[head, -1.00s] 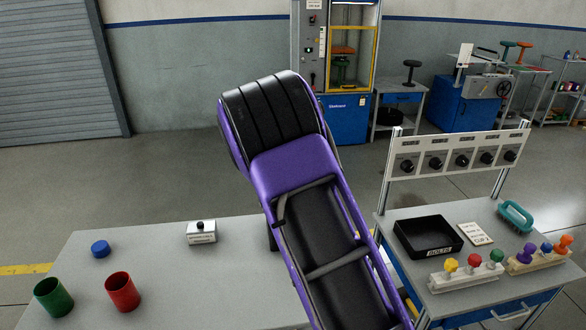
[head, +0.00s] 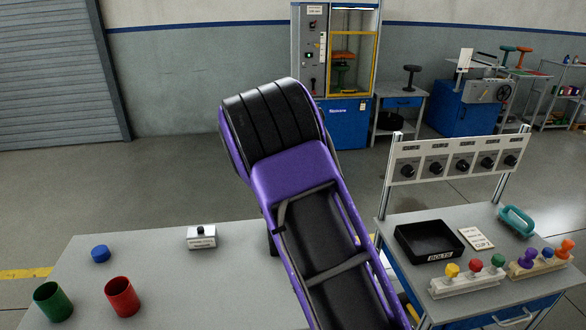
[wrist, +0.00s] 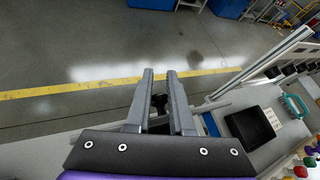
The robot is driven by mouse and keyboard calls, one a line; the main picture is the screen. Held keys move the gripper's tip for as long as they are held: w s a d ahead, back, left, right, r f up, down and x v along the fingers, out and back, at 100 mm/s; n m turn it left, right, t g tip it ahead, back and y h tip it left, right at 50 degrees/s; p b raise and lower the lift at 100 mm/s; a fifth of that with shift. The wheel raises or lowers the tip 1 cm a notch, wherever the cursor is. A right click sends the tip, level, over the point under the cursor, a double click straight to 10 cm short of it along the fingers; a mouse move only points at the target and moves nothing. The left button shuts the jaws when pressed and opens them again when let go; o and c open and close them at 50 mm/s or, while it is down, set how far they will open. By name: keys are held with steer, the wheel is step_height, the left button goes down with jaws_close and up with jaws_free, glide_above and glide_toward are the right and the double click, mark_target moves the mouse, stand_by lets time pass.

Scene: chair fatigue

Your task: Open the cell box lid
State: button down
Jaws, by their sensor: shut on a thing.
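My gripper (wrist: 160,76) shows in the wrist view with its two grey fingers close together, shut on a small dark knob-like thing (wrist: 159,101) between them. What this thing belongs to is hidden by the fingers and the gripper body. In the head view my purple and black arm hides the gripper. A small white box (head: 201,242) with a black knob on top and a label on its front stands on the left table, apart from my arm. I cannot tell whether it is the cell box. No open lid is visible.
The left table (head: 170,285) holds a blue cap (head: 101,254), a green cup (head: 53,301) and a red cup (head: 122,297). The right bench has a black bolts tray (head: 428,242), knobs in holders and a dial panel (head: 459,157). Open floor lies beyond.

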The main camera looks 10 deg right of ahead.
steer(key=shift+s+a+f, duration=0.15)
steer(key=shift+a+f, duration=0.05)
steer(key=shift+f, duration=0.25)
steer(key=shift+s+a+f, duration=0.15)
steer(key=shift+a+f, duration=0.05)
steer(key=shift+f, duration=0.25)
steer(key=c, duration=0.7)
jaws_free()
steer(key=s+a+r+p, duration=0.1)
steer(key=a+r, duration=0.1)
steer(key=r, duration=0.4)
steer(key=s+a+r+p, duration=0.1)
steer(key=s+a+r, duration=0.1)
steer(key=r, duration=0.4)
steer(key=s+a+r+p, duration=0.1)
steer(key=s+a+r, duration=0.1)
steer(key=r, duration=0.4)
steer(key=shift+a, duration=0.75)
steer(key=shift+s+r, duration=0.1)
steer(key=shift+s, duration=0.05)
steer(key=v, duration=1.7)
steer(key=shift+r, duration=0.3)
steer(key=shift+d, duration=0.1)
